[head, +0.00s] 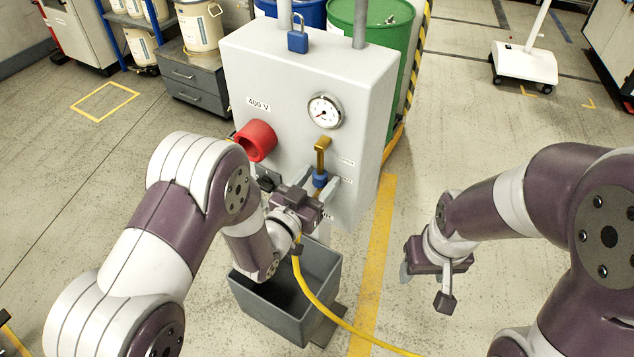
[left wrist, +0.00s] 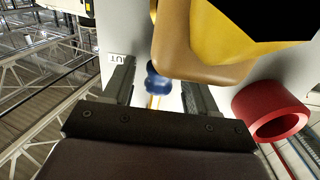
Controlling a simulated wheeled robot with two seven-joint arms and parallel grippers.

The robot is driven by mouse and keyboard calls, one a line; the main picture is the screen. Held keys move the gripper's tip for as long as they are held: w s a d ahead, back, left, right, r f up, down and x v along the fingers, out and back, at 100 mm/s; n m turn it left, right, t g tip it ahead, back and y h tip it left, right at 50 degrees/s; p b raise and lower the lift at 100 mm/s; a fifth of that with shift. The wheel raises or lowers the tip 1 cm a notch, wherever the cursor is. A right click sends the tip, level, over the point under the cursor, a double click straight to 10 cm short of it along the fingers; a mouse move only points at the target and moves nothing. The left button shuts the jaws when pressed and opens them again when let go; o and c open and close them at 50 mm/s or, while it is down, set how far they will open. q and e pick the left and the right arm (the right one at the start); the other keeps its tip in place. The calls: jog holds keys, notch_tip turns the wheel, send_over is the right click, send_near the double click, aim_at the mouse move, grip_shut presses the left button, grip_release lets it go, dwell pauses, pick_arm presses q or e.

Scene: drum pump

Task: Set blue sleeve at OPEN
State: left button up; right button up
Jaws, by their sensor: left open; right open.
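The blue sleeve (head: 320,179) sits at the lower end of the brass lever (head: 322,150) on the front of the grey panel box (head: 290,75). In the left wrist view the blue sleeve (left wrist: 158,84) shows between the two fingers, with a gap visible on each side. My left gripper (head: 315,180) is open around it and not closed on it. The small labels beside the lever are too small to read. My right gripper (head: 424,287) is open and empty, off to the right over the floor.
A red ring-shaped part (head: 256,140) sticks out of the panel left of the lever, near my left gripper. A gauge (head: 325,111) is above. A grey bin (head: 325,270) stands below, and a yellow hose (head: 328,312) runs past my left wrist.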

aim_at(318, 167)
pick_arm(q)
jog(key=c, duration=0.8)
jog(key=shift+r+p, duration=1.2)
jog(key=shift+r, duration=0.5)
jog(key=shift+w+r, duration=0.1)
jog(key=shift+r, duration=0.25)
jog(key=o, duration=0.9)
jog(key=shift+s+a+f, duration=0.1)
jog(key=shift+s+f, duration=0.05)
jog(key=shift+s, duration=0.05)
